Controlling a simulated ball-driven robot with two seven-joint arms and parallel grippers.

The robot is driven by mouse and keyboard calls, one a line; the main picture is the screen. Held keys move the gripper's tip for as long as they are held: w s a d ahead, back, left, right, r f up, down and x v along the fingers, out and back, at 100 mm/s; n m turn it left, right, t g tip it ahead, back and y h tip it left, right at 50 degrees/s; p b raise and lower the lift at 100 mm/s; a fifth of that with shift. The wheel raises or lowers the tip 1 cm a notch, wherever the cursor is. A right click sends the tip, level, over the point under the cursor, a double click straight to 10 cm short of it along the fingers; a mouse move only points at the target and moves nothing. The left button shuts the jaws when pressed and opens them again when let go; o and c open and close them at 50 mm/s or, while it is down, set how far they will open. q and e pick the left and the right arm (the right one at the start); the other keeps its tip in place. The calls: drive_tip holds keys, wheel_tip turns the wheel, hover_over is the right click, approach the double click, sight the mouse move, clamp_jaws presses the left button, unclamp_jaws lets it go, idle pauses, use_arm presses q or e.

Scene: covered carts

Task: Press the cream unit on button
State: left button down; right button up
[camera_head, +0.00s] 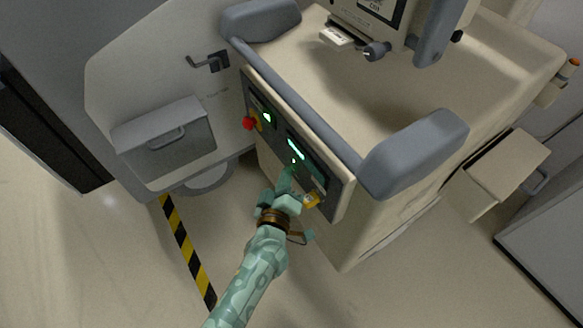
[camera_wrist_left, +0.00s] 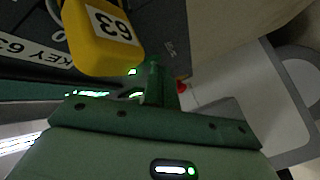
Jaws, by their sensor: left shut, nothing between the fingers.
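The cream unit (camera_head: 385,195) stands in the middle of the head view, with a dark control panel (camera_head: 325,183) on its near side. The panel carries lit green displays and a small green light (camera_head: 293,160). My left gripper (camera_head: 287,175) is shut and empty, its tips at the lower middle of the panel, close to that small light. The shut fingers (camera_wrist_left: 155,85) also show in the left wrist view, pointing at the panel. I cannot tell whether they touch it. The on button cannot be made out clearly; the fingers may hide it. My right gripper is not in view.
A yellow tag (camera_wrist_left: 105,35) marked 63 hangs beside the fingers; it also shows in the head view (camera_head: 311,200). A red knob (camera_head: 249,123) sticks out at the panel's left end. A grey handrail (camera_head: 300,115) runs above the panel. Floor space is clear at lower left.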

use_arm(q)
drive_tip(key=shift+s+a+p, duration=0.4)
drive_tip(key=shift+s+a, duration=0.05)
drive_tip(key=shift+a, duration=0.25)
drive_tip(key=s+a, duration=0.1)
drive_tip(key=a+p, duration=0.1)
drive_tip(key=a, duration=0.1)
drive_tip(key=s+a, duration=0.1)
drive_tip(key=shift+s+a+p, duration=0.15)
drive_tip(key=shift+s+p, duration=0.15)
drive_tip(key=shift+p, duration=0.1)
idle(0.7)
